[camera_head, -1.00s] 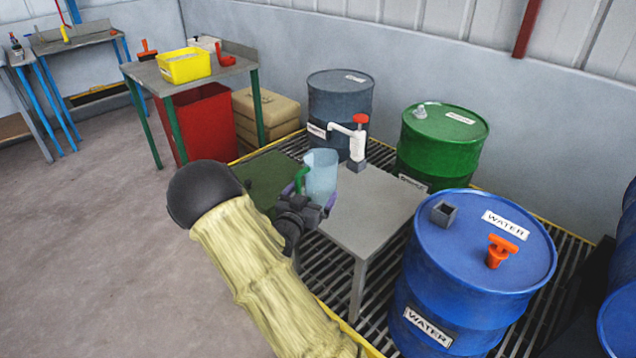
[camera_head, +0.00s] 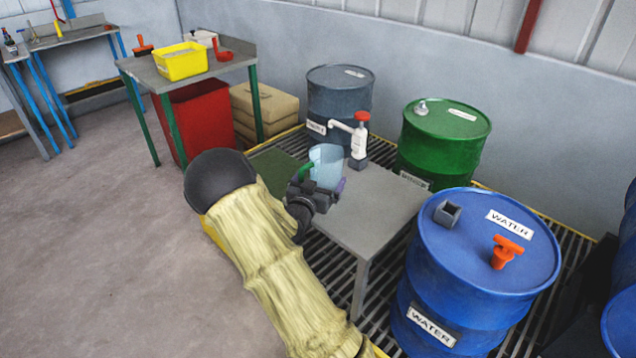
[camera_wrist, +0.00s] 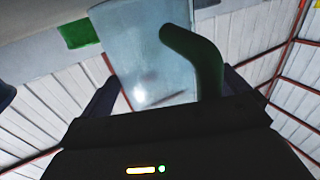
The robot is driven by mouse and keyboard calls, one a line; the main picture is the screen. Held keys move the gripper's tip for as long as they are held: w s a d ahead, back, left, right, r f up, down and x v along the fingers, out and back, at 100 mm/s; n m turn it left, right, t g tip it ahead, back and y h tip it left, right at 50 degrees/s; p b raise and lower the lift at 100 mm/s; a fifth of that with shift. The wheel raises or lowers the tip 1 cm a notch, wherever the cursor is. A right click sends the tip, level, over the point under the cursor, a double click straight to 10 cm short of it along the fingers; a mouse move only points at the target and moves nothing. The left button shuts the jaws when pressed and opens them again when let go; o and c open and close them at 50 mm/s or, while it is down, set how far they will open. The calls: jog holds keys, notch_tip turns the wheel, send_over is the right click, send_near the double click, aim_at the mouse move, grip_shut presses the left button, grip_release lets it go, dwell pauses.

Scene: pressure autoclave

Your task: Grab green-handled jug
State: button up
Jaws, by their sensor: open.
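The jug (camera_head: 327,163) is translucent pale blue and stands upright at the left edge of the small grey table, below the white pump spout. Its green handle (camera_head: 306,171) faces left, toward my arm. My gripper (camera_head: 320,188) is open, close against the jug on its near side, and hides its lower part. In the wrist view, the jug (camera_wrist: 140,55) and the curved green handle (camera_wrist: 203,58) lie between the two dark fingers, with the handle reaching toward the palm. I cannot tell whether the fingers touch the jug.
The small grey table (camera_head: 375,212) stands on a floor grating. The white hand pump with a red knob (camera_head: 357,138) is just right of the jug. Blue (camera_head: 480,245), green (camera_head: 445,140) and grey (camera_head: 340,95) drums stand right and behind. Open floor lies left.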

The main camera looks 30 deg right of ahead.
jog(key=shift+d, duration=0.1)
jog(key=c, duration=1)
jog(key=shift+o, duration=0.2)
jog(key=shift+r, duration=0.1)
notch_tip(320, 180, up, 10)
jog(key=shift+f+p, duration=0.1)
jog(key=shift+p, duration=0.8)
